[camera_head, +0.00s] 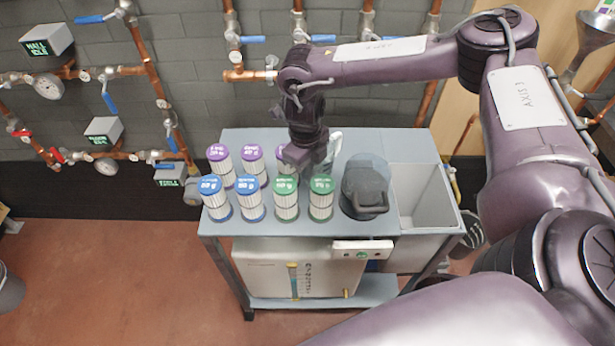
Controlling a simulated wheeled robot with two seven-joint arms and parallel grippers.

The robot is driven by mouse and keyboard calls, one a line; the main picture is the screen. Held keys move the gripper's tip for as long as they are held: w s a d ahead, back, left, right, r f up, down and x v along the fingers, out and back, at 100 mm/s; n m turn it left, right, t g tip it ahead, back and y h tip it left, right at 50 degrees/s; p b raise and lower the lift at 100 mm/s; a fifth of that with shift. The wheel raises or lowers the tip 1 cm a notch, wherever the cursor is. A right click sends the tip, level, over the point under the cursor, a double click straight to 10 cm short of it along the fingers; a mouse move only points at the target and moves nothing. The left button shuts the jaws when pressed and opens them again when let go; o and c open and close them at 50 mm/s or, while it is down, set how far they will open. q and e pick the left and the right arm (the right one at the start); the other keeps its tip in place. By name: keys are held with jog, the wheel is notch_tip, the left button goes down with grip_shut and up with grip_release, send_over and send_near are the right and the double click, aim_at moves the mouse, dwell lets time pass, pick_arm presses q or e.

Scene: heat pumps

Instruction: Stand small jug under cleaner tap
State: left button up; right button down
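My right gripper (305,160) is over the back middle of the grey trolley top (390,140), pointing down. A pale, see-through item (334,146), perhaps the small jug, stands right beside its fingers and is partly hidden by them. I cannot tell whether the fingers touch it or are shut on it. A dark, see-through jug-like vessel with a handle (366,190) stands at the right of the trolley top. A white tank (300,272) with a level strip sits on the lower shelf; a small yellowish fitting (346,293) at its lower right may be its tap. My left gripper is out of view.
Several white filter cartridges with purple, blue and green caps (252,198) stand in two rows at the trolley's left and middle. A grey open bin (424,192) is at its right end. Copper pipes with blue-handled valves (150,70) line the wall behind.

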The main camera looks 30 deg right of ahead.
aim_at(308, 182)
jog(key=shift+f, duration=2)
jog(key=shift+f, duration=0.15)
jog(key=c, duration=1.6)
grip_release()
